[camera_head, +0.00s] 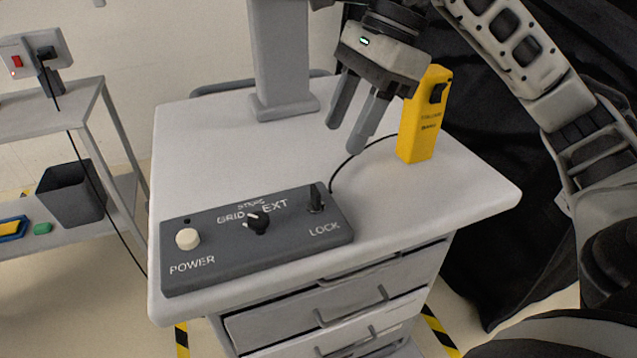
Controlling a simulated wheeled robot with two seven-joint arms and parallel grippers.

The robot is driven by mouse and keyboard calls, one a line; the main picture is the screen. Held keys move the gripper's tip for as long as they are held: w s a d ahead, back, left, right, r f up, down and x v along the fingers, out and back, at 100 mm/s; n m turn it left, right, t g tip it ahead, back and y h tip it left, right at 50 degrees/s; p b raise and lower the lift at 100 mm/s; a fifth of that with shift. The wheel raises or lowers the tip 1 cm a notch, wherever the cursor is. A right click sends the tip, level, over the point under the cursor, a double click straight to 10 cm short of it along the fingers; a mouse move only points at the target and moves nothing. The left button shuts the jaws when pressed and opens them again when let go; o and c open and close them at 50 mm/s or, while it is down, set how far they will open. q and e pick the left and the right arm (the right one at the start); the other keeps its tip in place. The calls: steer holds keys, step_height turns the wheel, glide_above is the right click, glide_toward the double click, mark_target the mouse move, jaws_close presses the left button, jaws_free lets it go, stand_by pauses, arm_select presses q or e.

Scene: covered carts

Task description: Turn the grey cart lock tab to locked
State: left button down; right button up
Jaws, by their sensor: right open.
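The grey cart (460,190) has a light top with drawers below. A dark grey control panel (285,262) lies along its front edge. The lock tab (316,197) is a small dark upright tab at the panel's right end, above the printed word LOCK. My right gripper (348,139) is above the cart top, behind and a little right of the tab. Its two fingers point down, apart and empty, and do not touch the tab. My left gripper is not in view.
The panel also has a white POWER button (187,239) and a black rotary knob (257,222). A yellow box (424,115) stands upright right of my gripper, with a black cable. A grey column (280,60) rises at the back. A side shelf (50,105) stands at left.

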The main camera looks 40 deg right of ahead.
mark_target(316, 198)
steer(key=x, duration=1)
steer(key=shift+a, duration=0.1)
steer(key=c, duration=1)
